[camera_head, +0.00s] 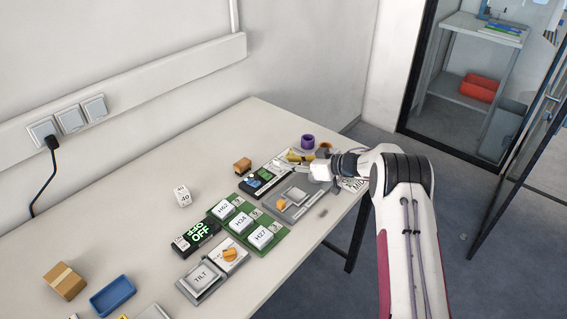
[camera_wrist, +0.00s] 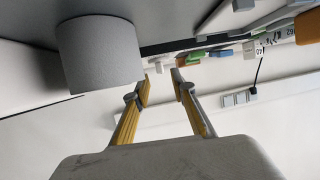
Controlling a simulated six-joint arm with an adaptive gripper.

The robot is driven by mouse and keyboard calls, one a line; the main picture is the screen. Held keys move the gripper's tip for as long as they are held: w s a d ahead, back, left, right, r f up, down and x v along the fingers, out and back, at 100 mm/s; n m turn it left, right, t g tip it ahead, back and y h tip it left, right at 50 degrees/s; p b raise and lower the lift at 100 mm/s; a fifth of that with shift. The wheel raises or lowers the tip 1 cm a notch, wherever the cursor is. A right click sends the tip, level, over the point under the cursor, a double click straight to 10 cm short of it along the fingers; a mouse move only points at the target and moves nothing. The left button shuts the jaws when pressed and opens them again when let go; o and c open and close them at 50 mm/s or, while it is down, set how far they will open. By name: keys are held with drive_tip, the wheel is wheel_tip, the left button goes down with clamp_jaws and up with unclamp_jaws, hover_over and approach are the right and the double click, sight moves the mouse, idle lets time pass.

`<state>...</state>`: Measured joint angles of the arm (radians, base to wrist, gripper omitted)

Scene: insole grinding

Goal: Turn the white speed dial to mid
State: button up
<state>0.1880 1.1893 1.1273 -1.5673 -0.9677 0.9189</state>
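My gripper (camera_head: 297,157) is at the far right end of the table, low over a cluster of small devices. In the wrist view my gripper (camera_wrist: 162,84) has its two yellow fingers apart, with nothing between the tips. A large pale grey cylinder (camera_wrist: 100,52) is close to the camera at upper left, beside the fingers and apart from them. I cannot tell whether it is the white speed dial. In the head view no white dial shows clearly; my gripper and wrist cover part of that area.
A grey panel with an orange knob (camera_head: 282,204) and a black device with a green screen (camera_head: 263,174) lie near my gripper. A purple ring (camera_head: 307,141) stands behind it. A green board (camera_head: 217,211) with white blocks lies left.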

drive_tip(key=shift+x, duration=1.75)
clamp_jaws()
